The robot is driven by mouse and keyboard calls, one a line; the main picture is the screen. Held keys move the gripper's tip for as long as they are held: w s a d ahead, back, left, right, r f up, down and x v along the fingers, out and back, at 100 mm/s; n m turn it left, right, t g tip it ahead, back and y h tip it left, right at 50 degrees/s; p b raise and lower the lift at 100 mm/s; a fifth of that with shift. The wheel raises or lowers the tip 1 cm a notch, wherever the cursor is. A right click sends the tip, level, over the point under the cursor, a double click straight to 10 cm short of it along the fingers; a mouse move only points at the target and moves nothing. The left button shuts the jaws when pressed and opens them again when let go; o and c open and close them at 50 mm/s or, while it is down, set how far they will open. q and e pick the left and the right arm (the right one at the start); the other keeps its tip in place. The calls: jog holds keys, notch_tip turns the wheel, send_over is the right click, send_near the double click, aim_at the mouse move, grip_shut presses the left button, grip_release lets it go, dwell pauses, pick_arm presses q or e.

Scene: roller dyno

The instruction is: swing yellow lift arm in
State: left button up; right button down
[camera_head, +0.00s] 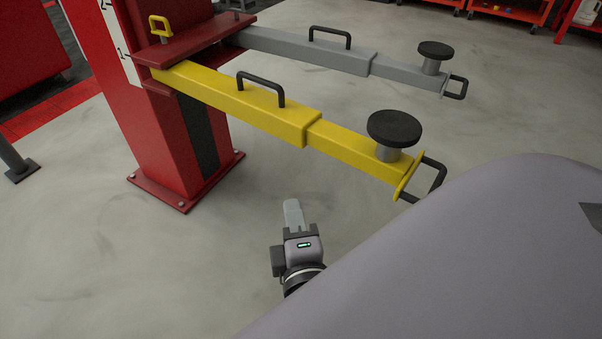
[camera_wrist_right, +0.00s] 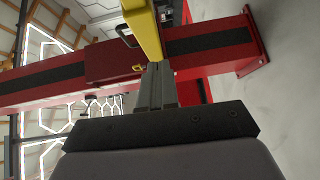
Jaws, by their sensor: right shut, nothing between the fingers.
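The yellow lift arm (camera_head: 235,98) reaches from the red lift post (camera_head: 160,120) toward the lower right. It has a black handle on top, a round black pad (camera_head: 394,127) near its outer end and a black loop at the tip. My right gripper (camera_head: 293,208) is below and in front of the yellow arm, apart from it, over the floor. It is shut and empty. In the right wrist view the shut fingers (camera_wrist_right: 157,85) point toward the yellow arm (camera_wrist_right: 143,25) and the red post (camera_wrist_right: 210,40). My left gripper is not in view.
A grey lift arm (camera_head: 310,50) with its own black pad (camera_head: 435,51) extends behind the yellow one. A large smooth grey-purple surface covers the lower right. Red carts (camera_head: 505,10) stand at the back.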

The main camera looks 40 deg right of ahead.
jog(key=b, duration=0.2)
send_near(298, 145)
jog(key=w, duration=0.5)
jog(key=shift+d+f+h+b, duration=0.15)
jog(key=shift+d+b, duration=0.05)
jog(key=shift+d, duration=0.45)
jog(key=shift+d+f+h+b, duration=0.15)
jog(key=shift+d, duration=0.5)
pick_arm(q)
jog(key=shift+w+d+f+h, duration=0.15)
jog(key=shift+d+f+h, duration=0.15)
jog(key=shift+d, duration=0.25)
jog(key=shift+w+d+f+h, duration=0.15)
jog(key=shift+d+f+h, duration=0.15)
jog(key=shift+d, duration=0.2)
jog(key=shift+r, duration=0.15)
pick_arm(e)
jog(key=shift+d, duration=0.1)
